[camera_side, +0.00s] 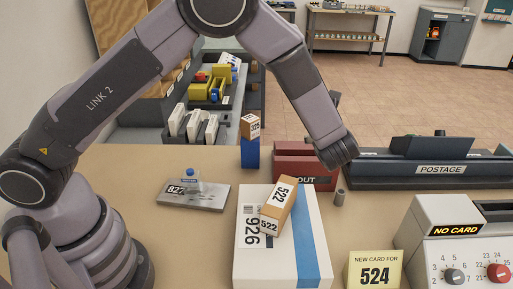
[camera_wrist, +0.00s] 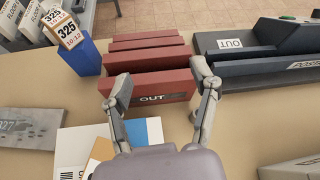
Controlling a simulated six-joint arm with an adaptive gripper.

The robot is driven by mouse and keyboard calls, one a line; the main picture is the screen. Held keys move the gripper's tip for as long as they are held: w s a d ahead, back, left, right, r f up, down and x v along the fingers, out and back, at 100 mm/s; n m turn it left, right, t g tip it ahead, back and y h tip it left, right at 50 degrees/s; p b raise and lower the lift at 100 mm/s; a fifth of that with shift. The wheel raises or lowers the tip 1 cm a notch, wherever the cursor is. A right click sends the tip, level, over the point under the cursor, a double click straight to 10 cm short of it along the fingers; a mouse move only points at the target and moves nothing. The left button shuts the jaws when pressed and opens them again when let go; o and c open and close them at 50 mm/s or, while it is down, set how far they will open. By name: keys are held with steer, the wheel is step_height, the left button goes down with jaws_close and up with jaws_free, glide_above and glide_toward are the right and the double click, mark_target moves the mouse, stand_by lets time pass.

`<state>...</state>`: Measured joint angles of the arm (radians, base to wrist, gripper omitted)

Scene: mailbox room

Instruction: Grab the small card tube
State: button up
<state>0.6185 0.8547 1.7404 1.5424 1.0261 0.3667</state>
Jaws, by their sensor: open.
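A small grey-brown cylinder (camera_side: 340,197), which looks like the card tube, stands upright on the counter by the right end of the red OUT tray (camera_side: 290,160). I cannot make it out in the wrist view; my right finger may hide it. My gripper (camera_wrist: 158,92) is open and empty in the wrist view, its fingers spread in front of the red tray. In the side view my wrist is above and behind the cylinder, and the fingers cannot be made out clearly.
A white parcel (camera_side: 252,262) marked 926 lies in front with a brown box (camera_side: 279,207) on it. A blue holder (camera_side: 250,154) with a 325 box, a grey plate (camera_side: 208,197), a dark POSTAGE unit (camera_side: 400,170) and a card machine (camera_side: 440,235) stand around.

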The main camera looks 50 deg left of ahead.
steer(key=d+f+m+t+h, duration=0.2)
steer(key=d+f+m, duration=0.4)
steer(key=d+f, duration=0.3)
glide_toward(340, 195)
steer(key=x, duration=0.5)
steer(key=shift+s, duration=0.1)
steer(key=x, duration=0.6)
steer(key=shift+w+f, duration=0.1)
steer(key=shift+w, duration=0.25)
steer(key=shift+c, duration=0.3)
steer(key=c, duration=0.8)
